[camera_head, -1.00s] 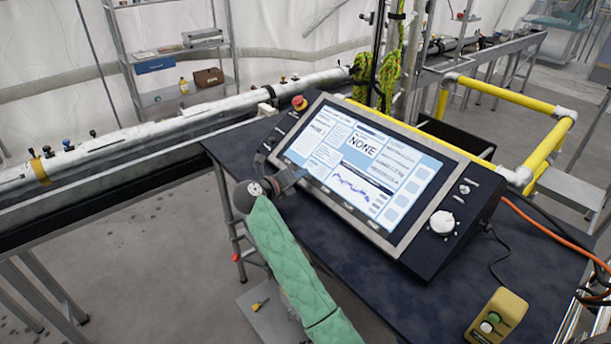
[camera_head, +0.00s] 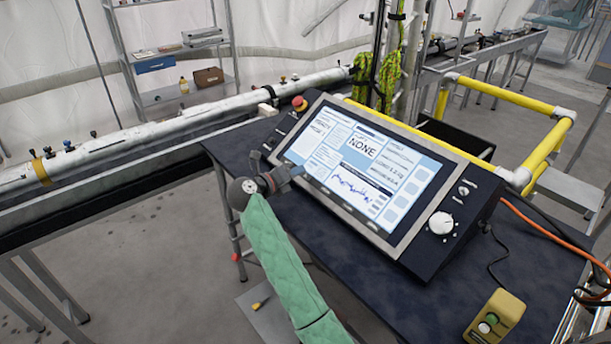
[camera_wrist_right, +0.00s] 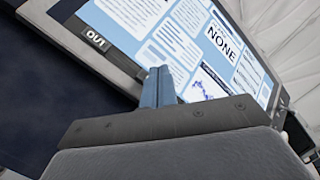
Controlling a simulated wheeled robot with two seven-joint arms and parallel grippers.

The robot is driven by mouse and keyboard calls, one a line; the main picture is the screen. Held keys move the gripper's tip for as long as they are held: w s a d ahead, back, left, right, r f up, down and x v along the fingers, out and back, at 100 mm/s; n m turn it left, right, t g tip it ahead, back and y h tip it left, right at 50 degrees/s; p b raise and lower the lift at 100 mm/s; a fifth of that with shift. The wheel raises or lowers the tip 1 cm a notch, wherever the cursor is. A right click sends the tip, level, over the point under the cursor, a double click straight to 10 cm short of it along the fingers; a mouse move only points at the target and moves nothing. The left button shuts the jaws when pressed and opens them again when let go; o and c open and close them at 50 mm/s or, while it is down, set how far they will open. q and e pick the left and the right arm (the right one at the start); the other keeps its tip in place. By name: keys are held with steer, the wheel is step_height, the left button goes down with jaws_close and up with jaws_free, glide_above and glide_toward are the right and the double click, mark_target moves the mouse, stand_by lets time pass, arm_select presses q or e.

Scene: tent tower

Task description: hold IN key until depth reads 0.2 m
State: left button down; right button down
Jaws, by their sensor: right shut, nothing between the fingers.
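The control console (camera_head: 380,180) stands on the dark table, its tilted screen lit with text panels, a large word NONE and a blue trace. The depth figure is too small to read. I cannot pick out the IN key. My left gripper is not in view.
A red knob (camera_head: 299,103) sits at the console's upper left and a white dial (camera_head: 441,222) at its right. A yellow button box (camera_head: 496,318) stands at the table's front right. Yellow rails (camera_head: 510,98) and a long pipe (camera_head: 180,127) lie behind.

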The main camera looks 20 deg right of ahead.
steer(key=a+r, duration=0.1)
steer(key=a+r+p, duration=0.1)
steer(key=r, duration=0.1)
steer(key=shift+s+r, duration=0.15)
steer(key=shift+s, duration=0.25)
